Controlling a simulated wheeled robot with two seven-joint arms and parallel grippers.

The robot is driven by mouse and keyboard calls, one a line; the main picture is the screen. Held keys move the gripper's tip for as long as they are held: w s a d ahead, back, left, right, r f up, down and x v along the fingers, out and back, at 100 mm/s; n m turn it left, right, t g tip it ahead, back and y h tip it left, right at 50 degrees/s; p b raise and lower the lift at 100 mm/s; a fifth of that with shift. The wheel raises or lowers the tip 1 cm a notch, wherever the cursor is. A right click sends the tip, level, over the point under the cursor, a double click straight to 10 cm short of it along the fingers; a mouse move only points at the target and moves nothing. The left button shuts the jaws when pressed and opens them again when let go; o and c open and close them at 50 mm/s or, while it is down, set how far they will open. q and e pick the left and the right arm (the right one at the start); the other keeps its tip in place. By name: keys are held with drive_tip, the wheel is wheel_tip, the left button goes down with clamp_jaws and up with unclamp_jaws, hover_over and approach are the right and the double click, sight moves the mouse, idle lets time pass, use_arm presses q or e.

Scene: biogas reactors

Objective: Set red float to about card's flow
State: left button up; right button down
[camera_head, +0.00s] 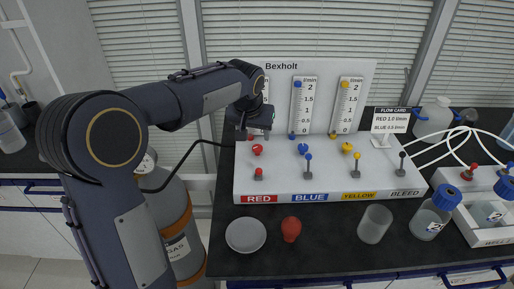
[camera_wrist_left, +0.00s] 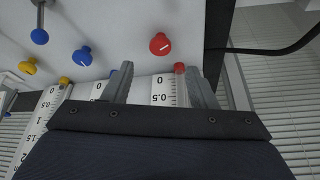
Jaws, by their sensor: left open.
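The flow panel (camera_head: 318,123) carries red, blue and yellow scales marked in l/min. My left gripper (camera_head: 256,133) is open in front of the lower red scale, with the red knob (camera_head: 257,149) just below its fingertips. In the left wrist view the red knob (camera_wrist_left: 159,43) lies beyond the open fingers (camera_wrist_left: 158,77), apart from them. The red scale (camera_wrist_left: 164,90) shows 0 and 0.5 between the fingers; the gripper hides its upper part, and I cannot make out the red float. The flow card (camera_head: 391,121) reads RED 1.0 l/min, with a BLUE line below.
Blue (camera_head: 303,148) and yellow (camera_head: 347,148) knobs sit right of the red one. Levers stand in front, including the bleed lever (camera_head: 402,155). A white dish (camera_head: 246,235), red bulb (camera_head: 291,229), empty beaker (camera_head: 375,223) and blue-capped bottle (camera_head: 432,215) stand on the bench.

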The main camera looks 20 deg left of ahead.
sight(257, 147)
use_arm(q)
drive_tip(key=x, duration=0.7)
drive_tip(key=shift+w+f, duration=0.15)
drive_tip(key=shift+f, duration=0.1)
drive_tip(key=c, duration=1)
drive_tip(key=shift+o, duration=0.2)
drive_tip(key=shift+m, duration=0.6)
drive_tip(key=o, duration=1)
drive_tip(key=shift+c, duration=0.2)
drive_tip(key=v, duration=0.8)
drive_tip(key=shift+a, duration=0.25)
